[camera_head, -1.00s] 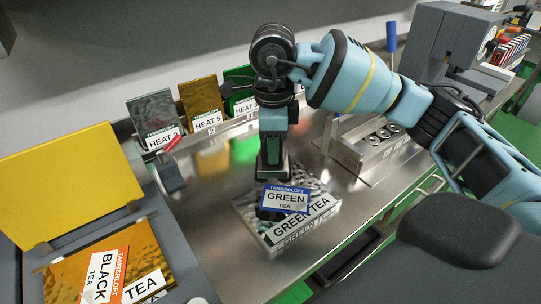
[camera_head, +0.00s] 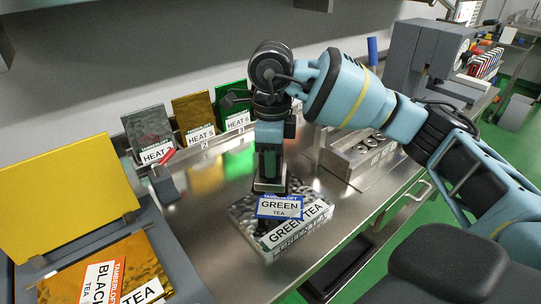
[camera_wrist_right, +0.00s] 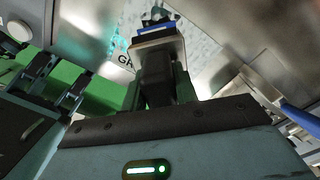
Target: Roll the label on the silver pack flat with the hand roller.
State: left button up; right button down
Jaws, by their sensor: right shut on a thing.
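The silver pack (camera_head: 247,238) lies flat on the steel bench with a white GREEN TEA strip along its front side. A blue-edged GREEN TEA label (camera_head: 281,207) is on its top; I cannot tell if it lies fully flat. My right gripper (camera_head: 270,172) points down over the pack's back part, behind the label. It is shut on a dark-handled tool, seemingly the hand roller (camera_wrist_right: 155,75), whose pale metal part is close to the label in the right wrist view. The gripper and tool hide part of the pack, and contact is unclear. My left gripper is out of view.
Heat-labelled sample cards (camera_head: 194,118) line the back.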

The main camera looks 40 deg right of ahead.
notch_tip(320, 180, down, 4)
jog(key=shift+f+b, duration=0.1)
jog(key=shift+b, duration=1)
jog(key=shift+f, duration=0.25)
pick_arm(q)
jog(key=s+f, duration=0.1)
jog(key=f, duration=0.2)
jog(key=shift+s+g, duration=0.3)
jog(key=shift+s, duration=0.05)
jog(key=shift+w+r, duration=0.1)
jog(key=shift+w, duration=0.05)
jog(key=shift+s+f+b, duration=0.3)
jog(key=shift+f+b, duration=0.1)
pick_arm(e)
jog(key=shift+f, duration=0.6)
jog(key=shift+s+d, duration=0.1)
jog(key=shift+s, duration=0.05)
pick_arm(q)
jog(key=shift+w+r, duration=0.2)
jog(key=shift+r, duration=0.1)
pick_arm(e)
jog(key=shift+s+d, duration=1.4)
jog(key=shift+d, duration=0.2)
jog(key=shift+w+a, duration=0.1)
